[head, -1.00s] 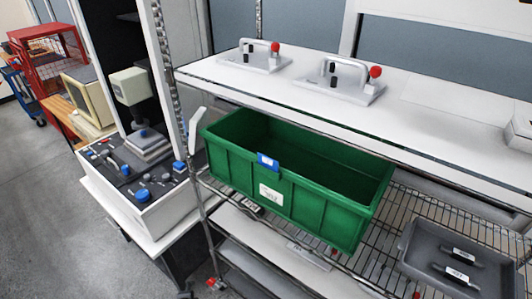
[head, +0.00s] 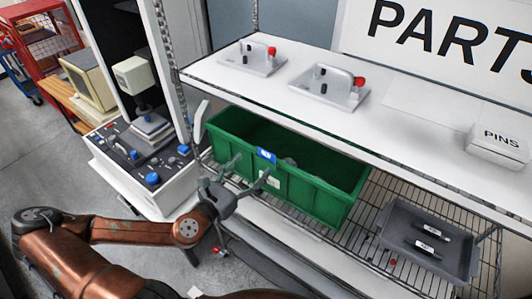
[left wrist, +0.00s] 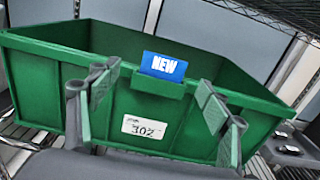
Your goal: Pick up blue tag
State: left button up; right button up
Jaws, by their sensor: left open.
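The blue tag (head: 266,155) is a small card with white "NEW" lettering, also seen in the left wrist view (left wrist: 164,66). It stands upright in a green holder (left wrist: 158,87) on the front wall of the green bin (head: 315,198). My left gripper (head: 248,172) is open in front of the bin. In the left wrist view its fingers (left wrist: 158,92) stand apart to either side of the tag, with nothing between them in their grip. I cannot tell exactly how far the fingertips are from the bin wall. My right gripper is not in view.
The bin rests on a wire shelf (head: 370,205) beside a grey tray (head: 400,245) of labelled parts. A white shelf (head: 400,118) above holds two metal fixtures and a PINS box (head: 498,145). A shelf post (head: 172,75) stands left of the bin.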

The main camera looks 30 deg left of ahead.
aim_at(266, 153)
pick_arm(q)
jog(key=shift+w+d+r, duration=0.1)
jog(key=shift+w+d, duration=0.05)
jog(key=shift+w, duration=0.5)
jog(key=shift+w+d+r, duration=0.1)
jog(key=shift+w, duration=0.5)
jog(key=shift+w+d+r, duration=0.1)
jog(key=shift+w+r, duration=0.05)
jog(key=shift+w, duration=0.2)
jog(key=w, duration=0.1)
jog(key=w+p, duration=0.1)
jog(key=w, duration=0.1)
jog(key=shift+w+d+r+p, duration=0.1)
jog(key=shift+w+d+p, duration=0.15)
jog(key=shift+p, duration=0.05)
jog(key=shift+w, duration=0.45)
jog(key=c, duration=0.8)
jog(key=shift+c, duration=0.8)
